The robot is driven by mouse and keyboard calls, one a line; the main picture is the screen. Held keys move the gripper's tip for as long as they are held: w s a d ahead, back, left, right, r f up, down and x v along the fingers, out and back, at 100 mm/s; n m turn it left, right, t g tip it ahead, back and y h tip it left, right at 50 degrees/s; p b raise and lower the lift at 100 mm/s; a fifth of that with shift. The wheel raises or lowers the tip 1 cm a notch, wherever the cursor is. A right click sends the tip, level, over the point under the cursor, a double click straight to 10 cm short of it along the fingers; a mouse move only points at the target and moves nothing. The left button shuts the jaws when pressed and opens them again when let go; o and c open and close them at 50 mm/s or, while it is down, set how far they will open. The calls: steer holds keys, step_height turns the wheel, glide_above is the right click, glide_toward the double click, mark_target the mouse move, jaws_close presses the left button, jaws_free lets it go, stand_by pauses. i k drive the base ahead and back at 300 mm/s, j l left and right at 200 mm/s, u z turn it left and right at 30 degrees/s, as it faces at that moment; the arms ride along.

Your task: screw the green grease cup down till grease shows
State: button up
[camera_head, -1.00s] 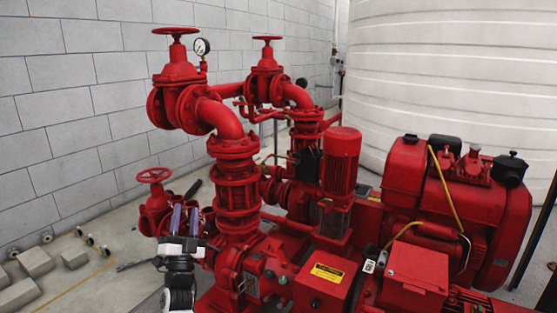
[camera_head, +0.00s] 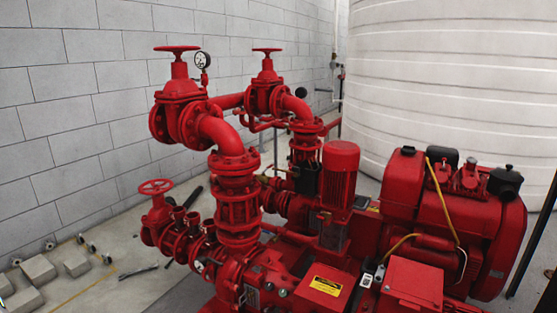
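No green grease cup can be made out in the head view. The red pump body (camera_head: 262,277) stands at the bottom centre, below a flanged vertical pipe (camera_head: 238,195). Small grey fittings show on its front, too small to identify. A small red handwheel valve (camera_head: 156,187) sits on the pipe branch to the left of the pump. My gripper is not in view, so its opening and anything in it cannot be seen.
Two taller handwheel valves (camera_head: 178,85) and a pressure gauge (camera_head: 202,60) rise behind. A red motor (camera_head: 340,175) and engine (camera_head: 465,210) fill the right. Grey blocks (camera_head: 38,270) lie on the floor at left. A white tank (camera_head: 450,80) stands behind.

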mark_target(283, 294)
steer(key=i+l+z, duration=0.25)
steer(key=i, duration=0.85)
steer(key=j, duration=0.1)
